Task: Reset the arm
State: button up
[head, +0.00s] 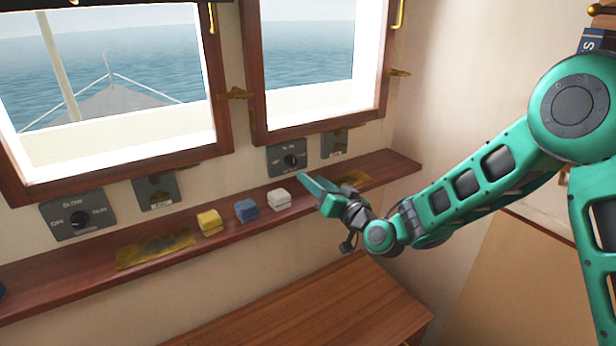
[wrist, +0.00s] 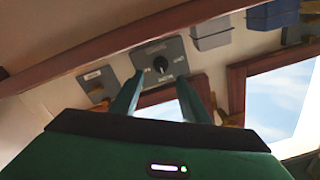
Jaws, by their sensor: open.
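My green arm reaches in from the right in the head view. My gripper (head: 312,186) is over the shelf, just right of the white block (head: 279,199) and in front of the right-hand knob panel (head: 288,158). In the wrist view my gripper (wrist: 162,97) is open, its two fingers apart with nothing between them. The grey panel with its black knob (wrist: 160,64) shows beyond the fingertips. I cannot tell whether the fingers touch the panel.
A yellow block (head: 209,223) and a blue block (head: 246,210) stand left of the white one on the wooden shelf (head: 60,286). A left knob panel (head: 78,214) is on the wall. Windows are above; a wooden top (head: 320,310) lies below.

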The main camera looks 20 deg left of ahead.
jog(key=shift+s+d, duration=0.4)
jog(key=shift+d, duration=0.15)
jog(key=w+d+f+g+h, duration=0.1)
jog(key=d+h, duration=0.2)
jog(key=d, duration=0.8)
jog(key=w+d+g+h, duration=0.1)
jog(key=w+d+h, duration=0.15)
jog(key=d, duration=0.75)
jog(key=s+d+f+m+g+h, duration=0.1)
jog(key=s+d+h, duration=0.25)
jog(key=d, duration=0.75)
jog(key=s+d+f+m+g+h, duration=0.1)
jog(key=s+d+h, duration=0.25)
jog(key=d, duration=0.65)
jog(key=s+d+m+g+h, duration=0.25)
jog(key=s+d+m, duration=0.25)
jog(key=s+d, duration=1.05)
jog(key=s+d+m+g, duration=0.2)
jog(key=s, duration=0.7)
jog(key=s+d+r+m+g, duration=0.1)
jog(key=s+d+m+g, duration=0.1)
jog(key=s, duration=0.7)
jog(key=shift+s+d+m+y, duration=0.15)
jog(key=shift+d+m+y, duration=0.15)
jog(key=shift+d, duration=0.5)
jog(key=shift+g, duration=0.25)
